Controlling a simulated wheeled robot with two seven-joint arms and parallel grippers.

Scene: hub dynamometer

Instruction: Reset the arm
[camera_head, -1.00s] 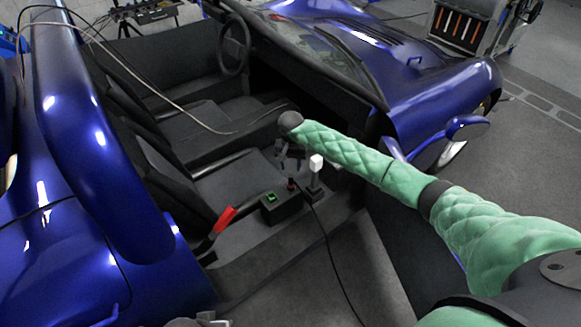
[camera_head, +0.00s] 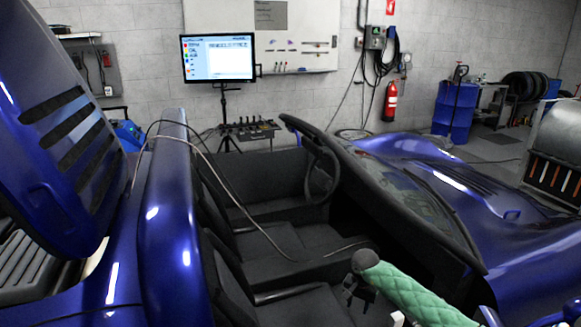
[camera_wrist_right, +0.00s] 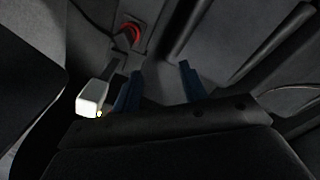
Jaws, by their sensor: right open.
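My right arm (camera_head: 415,300), in a green quilted sleeve, reaches in from the lower right over the open cockpit of the blue car. My right gripper (camera_head: 352,291) hangs at its end above the seat area, small and dark. In the right wrist view, its two blue fingertips (camera_wrist_right: 158,80) are apart with nothing between them. A lever with a white knob (camera_wrist_right: 92,98) stands just left of the fingers; part of the knob shows in the head view (camera_head: 398,318). My left gripper is not in view.
The blue car (camera_head: 168,225) surrounds the cockpit, with a steering wheel (camera_head: 322,172) and windshield frame (camera_head: 400,195) beyond the arm. A thin cable (camera_head: 232,205) crosses the seats. A monitor (camera_head: 217,58) on a stand is behind the car.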

